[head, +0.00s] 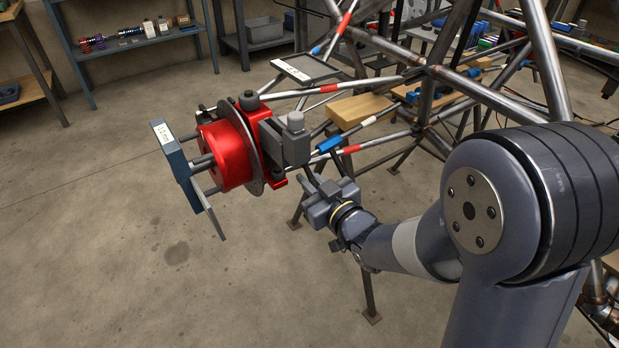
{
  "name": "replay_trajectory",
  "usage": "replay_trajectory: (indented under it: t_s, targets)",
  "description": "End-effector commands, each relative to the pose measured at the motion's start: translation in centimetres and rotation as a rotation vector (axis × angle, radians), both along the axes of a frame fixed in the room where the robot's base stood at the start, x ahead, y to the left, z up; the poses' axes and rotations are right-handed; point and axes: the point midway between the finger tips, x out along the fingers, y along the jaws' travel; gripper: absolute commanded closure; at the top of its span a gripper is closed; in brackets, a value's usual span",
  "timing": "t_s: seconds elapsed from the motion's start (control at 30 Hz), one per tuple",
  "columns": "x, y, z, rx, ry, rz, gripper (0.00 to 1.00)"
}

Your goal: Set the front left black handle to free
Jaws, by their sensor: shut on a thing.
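My gripper (318,170) is at the right side of the red hub assembly (228,157), below a grey block (291,138) mounted on it. Its dark fingers reach up and left to just below a blue piece (329,145) on a tube. The gripper is shut on a small dark part there, which looks like the black handle. Fingers and handle are both dark and overlap, so the handle's outline and its exact angle are hard to tell.
A blue plate (172,160) with a white label stands at the hub's left. Steel chassis tubes (390,83) with red bands run behind and right of the gripper. A wooden block (357,109) lies behind. The floor (110,250) at the left is clear.

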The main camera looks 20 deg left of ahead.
Motion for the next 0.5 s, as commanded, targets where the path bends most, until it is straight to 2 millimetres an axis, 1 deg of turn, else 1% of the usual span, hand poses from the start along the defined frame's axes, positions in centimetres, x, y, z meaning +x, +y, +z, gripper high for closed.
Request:
replay_trajectory:
  t_s: [0.03,0.27,0.5]
  targets:
    - [-0.1,-0.1,0.4,-0.014,0.010,0.000,1.00]
    - [-0.4,-0.5,1.1,-0.113,0.080,-0.004,1.00]
    - [-0.9,-1.1,1.7,-0.255,0.177,-0.011,1.00]
